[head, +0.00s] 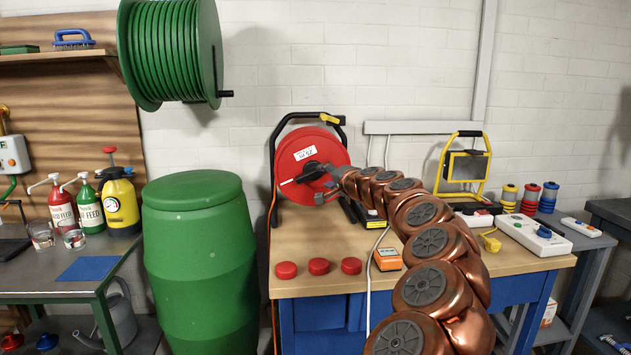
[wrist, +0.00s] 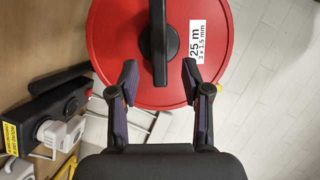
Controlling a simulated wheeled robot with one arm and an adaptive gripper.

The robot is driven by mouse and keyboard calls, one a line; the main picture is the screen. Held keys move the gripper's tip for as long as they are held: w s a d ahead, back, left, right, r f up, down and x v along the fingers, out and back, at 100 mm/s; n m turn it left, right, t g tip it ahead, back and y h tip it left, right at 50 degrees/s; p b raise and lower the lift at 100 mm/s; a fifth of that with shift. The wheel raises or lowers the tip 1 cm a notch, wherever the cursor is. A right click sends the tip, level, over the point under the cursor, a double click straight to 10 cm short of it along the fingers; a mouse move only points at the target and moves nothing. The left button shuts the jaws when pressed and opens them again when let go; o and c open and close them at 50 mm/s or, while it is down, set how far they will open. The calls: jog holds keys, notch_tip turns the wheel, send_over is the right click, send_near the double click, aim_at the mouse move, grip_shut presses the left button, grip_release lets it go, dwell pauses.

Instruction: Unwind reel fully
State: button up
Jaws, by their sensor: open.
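A red cable reel (head: 302,150) with a white label stands in a black frame at the back of the wooden workbench. In the wrist view its red face (wrist: 117,38) fills the top, with the label reading "25 m". A black hub with a bar-shaped handle (wrist: 158,45) sits at its centre. My gripper (wrist: 160,77) is open and empty, its two fingertips before the lower part of the red face, one either side of the handle's line. I cannot tell whether they touch it. In the head view my gripper (head: 337,180) is at the reel's right side, partly overlapping it.
A green hose reel (head: 172,52) hangs on the wall above a green barrel (head: 200,260). Red round caps (head: 318,266) and an orange device (head: 387,259) lie on the workbench (head: 325,238). A yellow work lamp (head: 466,165) and a white power strip (head: 535,236) are at the right.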

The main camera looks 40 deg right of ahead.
aim_at(316, 174)
jog(key=shift+x, duration=3.95)
jog(key=shift+d, duration=0.1)
jog(key=shift+s, duration=0.1)
grip_shut()
